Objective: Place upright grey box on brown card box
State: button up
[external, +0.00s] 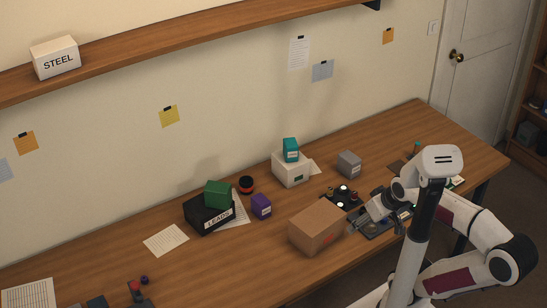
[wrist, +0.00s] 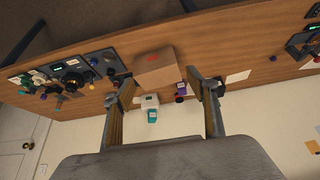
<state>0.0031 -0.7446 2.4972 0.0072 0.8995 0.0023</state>
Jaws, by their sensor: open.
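The grey box (external: 349,163) stands on the table toward the wall, right of a white box, with a pale label on its front. I cannot pick it out in the wrist view. The brown card box (external: 317,226) sits near the table's front edge with a clear top; it also shows in the wrist view (wrist: 156,68), beyond my fingers. My gripper (external: 360,222) is just right of the brown box in the external view, apart from the grey box. In the wrist view my gripper (wrist: 158,82) is open, with nothing held between its fingers.
A teal box (external: 291,150) sits on the white box (external: 290,170). A purple box (external: 261,206) and a green box (external: 218,194) on a black LEADS box (external: 209,214) are further left. Dark devices with knobs (external: 342,196) lie between the brown and grey boxes.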

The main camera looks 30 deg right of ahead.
jog(key=shift+o, duration=0.4)
jog(key=w+a+m+y, duration=0.35)
jog(key=w+m, duration=0.55)
jog(key=w, duration=0.5)
jog(key=w+d+f+m+t+y, duration=0.1)
jog(key=w+d+m, duration=0.3)
jog(key=w, duration=0.4)
jog(key=w+d+f+m+t+y, duration=0.1)
jog(key=w+d+f+m+y, duration=0.1)
jog(key=w+d+m, duration=0.35)
jog(key=m+t+h, duration=0.4)
jog(key=m+t, duration=0.1)
jog(key=m, duration=0.8)
send_over(355, 159)
jog(key=s+a, duration=0.4)
jog(key=a, duration=0.4)
notch_tip(355, 159, down, 12)
jog(key=d+f+m, duration=0.1)
jog(key=d+f, duration=0.1)
jog(key=d+f+m+h, duration=0.1)
jog(key=d+f, duration=0.1)
jog(key=d, duration=0.1)
jog(key=s+d+f+m+t+h, duration=0.1)
jog(key=d+f+m, duration=0.1)
jog(key=d, duration=0.1)
jog(key=shift+d, duration=0.1)
